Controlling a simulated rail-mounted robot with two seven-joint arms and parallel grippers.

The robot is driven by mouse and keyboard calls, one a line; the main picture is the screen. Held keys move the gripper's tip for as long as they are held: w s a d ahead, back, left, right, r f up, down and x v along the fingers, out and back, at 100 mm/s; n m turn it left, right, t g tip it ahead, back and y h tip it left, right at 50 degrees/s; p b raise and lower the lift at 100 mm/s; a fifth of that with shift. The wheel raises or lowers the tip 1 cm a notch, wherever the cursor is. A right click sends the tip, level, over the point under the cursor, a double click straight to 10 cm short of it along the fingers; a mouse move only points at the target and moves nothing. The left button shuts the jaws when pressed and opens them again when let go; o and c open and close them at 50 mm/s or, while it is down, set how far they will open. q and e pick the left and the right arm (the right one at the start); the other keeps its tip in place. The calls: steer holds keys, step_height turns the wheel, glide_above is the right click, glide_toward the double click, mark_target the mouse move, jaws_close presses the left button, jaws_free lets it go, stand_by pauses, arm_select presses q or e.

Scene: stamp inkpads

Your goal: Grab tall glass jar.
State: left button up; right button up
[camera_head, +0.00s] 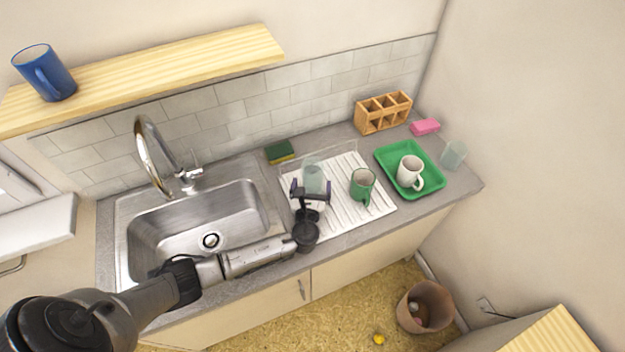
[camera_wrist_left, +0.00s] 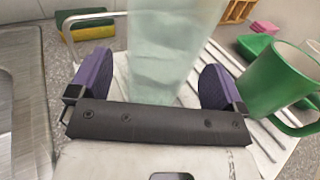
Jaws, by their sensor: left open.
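A tall, pale, see-through glass jar (camera_head: 314,176) stands upright on the white drying board (camera_head: 376,208), just beyond my left gripper (camera_head: 311,191). In the left wrist view the jar (camera_wrist_left: 168,45) rises between the two purple-padded fingers of my left gripper (camera_wrist_left: 158,85). The fingers are open, one on each side of it, and a gap shows between the glass and the finger pads. The jar's base is hidden behind the gripper's dark front bar. My right gripper is in neither view.
A green mug (camera_head: 362,186) stands close right of the jar. A sponge (camera_head: 280,152) lies behind, near the wall. The sink (camera_head: 200,222) is left.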

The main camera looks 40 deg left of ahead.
arm_select(q)
steer(key=shift+x, duration=1.45)
steer(key=shift+c, duration=0.4)
steer(key=c, duration=1.2)
